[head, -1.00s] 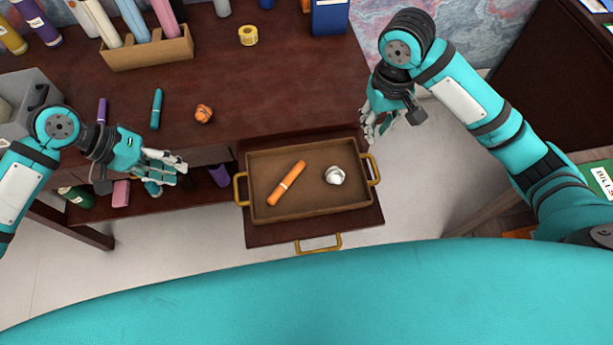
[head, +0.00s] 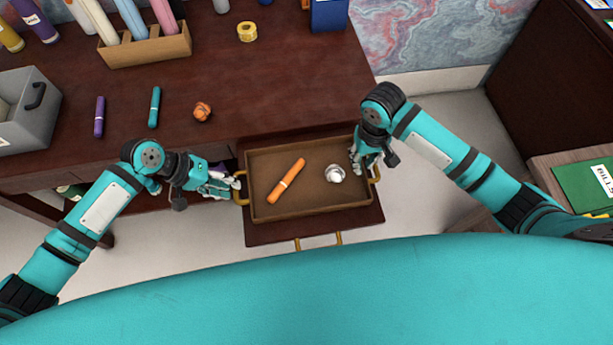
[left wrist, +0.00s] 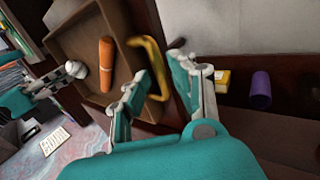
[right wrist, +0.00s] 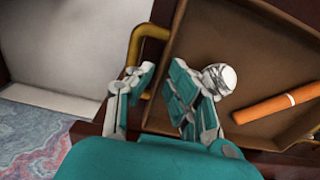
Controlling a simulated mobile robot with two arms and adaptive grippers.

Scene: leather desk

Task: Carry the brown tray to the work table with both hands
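The brown tray (head: 310,210) rests on a pulled-out dark wood drawer (head: 350,222), with a brass handle at each end. An orange marker (head: 287,181) and a crumpled silver-white ball (head: 334,173) lie in it. My left gripper (head: 238,184) is at the left handle (head: 240,189); in the left wrist view its fingers (left wrist: 162,70) are spread, with the handle (left wrist: 158,62) between them. My right gripper (head: 361,165) is at the right handle (head: 376,173); in the right wrist view its fingers (right wrist: 160,68) are apart beside the handle (right wrist: 136,45). Contact cannot be told.
The dark desk (head: 270,90) behind holds a grey bin (head: 28,118), purple (head: 99,117) and teal (head: 154,107) markers, an orange crumpled ball (head: 202,111), yellow tape (head: 247,31) and a bottle holder (head: 145,52). A cabinet with a green folder (head: 585,185) stands at right.

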